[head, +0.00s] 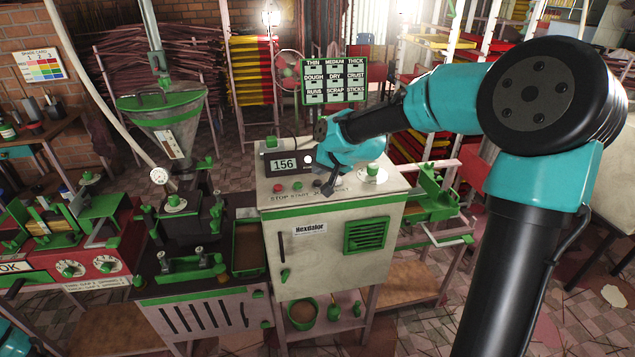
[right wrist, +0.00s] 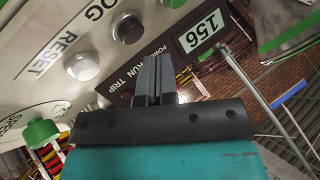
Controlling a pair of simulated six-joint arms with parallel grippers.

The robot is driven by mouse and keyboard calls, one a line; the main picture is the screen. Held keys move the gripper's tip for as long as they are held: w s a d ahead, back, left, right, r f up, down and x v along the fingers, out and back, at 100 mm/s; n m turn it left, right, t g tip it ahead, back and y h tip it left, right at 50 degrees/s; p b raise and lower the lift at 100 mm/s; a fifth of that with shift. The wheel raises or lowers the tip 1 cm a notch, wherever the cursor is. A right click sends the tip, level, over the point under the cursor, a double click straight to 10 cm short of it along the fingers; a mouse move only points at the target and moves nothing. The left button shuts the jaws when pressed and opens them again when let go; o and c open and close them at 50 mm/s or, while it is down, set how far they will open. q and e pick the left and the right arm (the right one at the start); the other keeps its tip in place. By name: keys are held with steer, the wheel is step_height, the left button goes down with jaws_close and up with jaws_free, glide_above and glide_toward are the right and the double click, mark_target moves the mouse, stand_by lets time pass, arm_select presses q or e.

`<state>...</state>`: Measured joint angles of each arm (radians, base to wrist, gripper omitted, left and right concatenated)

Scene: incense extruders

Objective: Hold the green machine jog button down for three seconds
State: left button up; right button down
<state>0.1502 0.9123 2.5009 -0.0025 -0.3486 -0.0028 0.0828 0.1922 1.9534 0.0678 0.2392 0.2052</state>
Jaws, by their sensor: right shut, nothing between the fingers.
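The machine (head: 300,245) is a cream cabinet with green trim and a sloped control panel labelled STOP, START and JOG. In the right wrist view, the dark round jog button (right wrist: 128,27) sits beside the cut-off "OG" lettering. My right gripper (head: 328,186) is over the right part of the panel, fingers pointing down toward it. In the right wrist view its fingers (right wrist: 154,75) are together and empty, with the jog button just beyond them to the upper left. I cannot tell whether the tips touch the panel. My left gripper is out of view.
A grey reset button (right wrist: 82,67) and a green speed knob (right wrist: 41,132) are near the fingers. A display reading 156 (head: 285,164) stands behind the panel buttons. Red stop (head: 278,188) and green start (head: 297,186) buttons lie to the left. A hopper (head: 168,125) stands further left.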

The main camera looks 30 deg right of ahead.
mark_target(319, 181)
steer(key=shift+r, duration=2.3)
